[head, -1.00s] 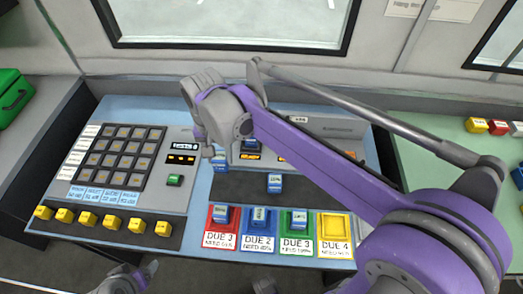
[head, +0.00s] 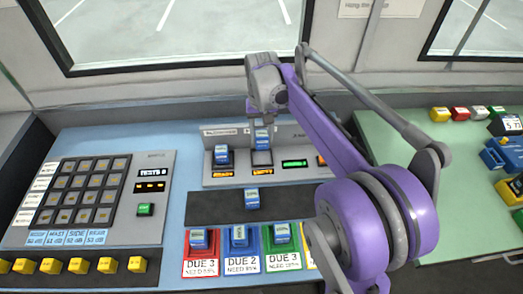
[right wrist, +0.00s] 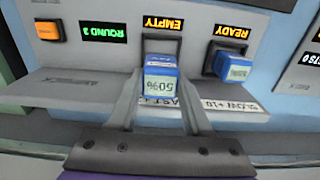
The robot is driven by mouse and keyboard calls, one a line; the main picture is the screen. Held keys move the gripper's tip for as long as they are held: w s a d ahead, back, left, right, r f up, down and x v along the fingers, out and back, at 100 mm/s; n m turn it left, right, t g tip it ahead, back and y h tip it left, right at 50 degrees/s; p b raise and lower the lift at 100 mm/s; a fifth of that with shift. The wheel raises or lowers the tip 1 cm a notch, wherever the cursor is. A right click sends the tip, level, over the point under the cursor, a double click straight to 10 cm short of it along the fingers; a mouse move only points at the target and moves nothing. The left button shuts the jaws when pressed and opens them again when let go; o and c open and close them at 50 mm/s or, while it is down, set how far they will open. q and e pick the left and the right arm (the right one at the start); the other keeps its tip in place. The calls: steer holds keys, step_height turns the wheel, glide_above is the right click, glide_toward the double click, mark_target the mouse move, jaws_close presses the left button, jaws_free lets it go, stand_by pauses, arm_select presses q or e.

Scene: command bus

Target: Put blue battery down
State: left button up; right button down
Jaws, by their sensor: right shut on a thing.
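My right gripper (head: 262,122) is shut on a blue battery (head: 262,138) at the grey charger panel (head: 300,172). In the right wrist view the held battery (right wrist: 160,80) shows a "50%" label between the two fingers. It is in front of the dark slot (right wrist: 160,46) marked "EMPTY"; I cannot tell how deep it sits. Another blue battery (right wrist: 235,66) is in the neighbouring slot marked "READY", and it also shows in the head view (head: 222,157). My left gripper is not in view.
A blue battery (head: 252,198) lies on the dark strip. Below, the red (head: 187,250), blue (head: 254,245) and green (head: 296,245) trays hold batteries; my right arm mostly hides the yellow one. A button keypad (head: 95,188) is at left. A green table (head: 440,225) with coloured blocks is at right.

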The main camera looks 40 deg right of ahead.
mark_target(262, 147)
steer(key=shift+f, duration=2.8)
steer(key=shift+b, duration=0.3)
steer(key=shift+f, duration=0.15)
steer(key=shift+c, duration=1.7)
jaws_free()
step_height(262, 147, up, 12)
steer(key=shift+r+p, duration=0.2)
steer(key=shift+p, duration=0.6)
steer(key=shift+a, duration=0.15)
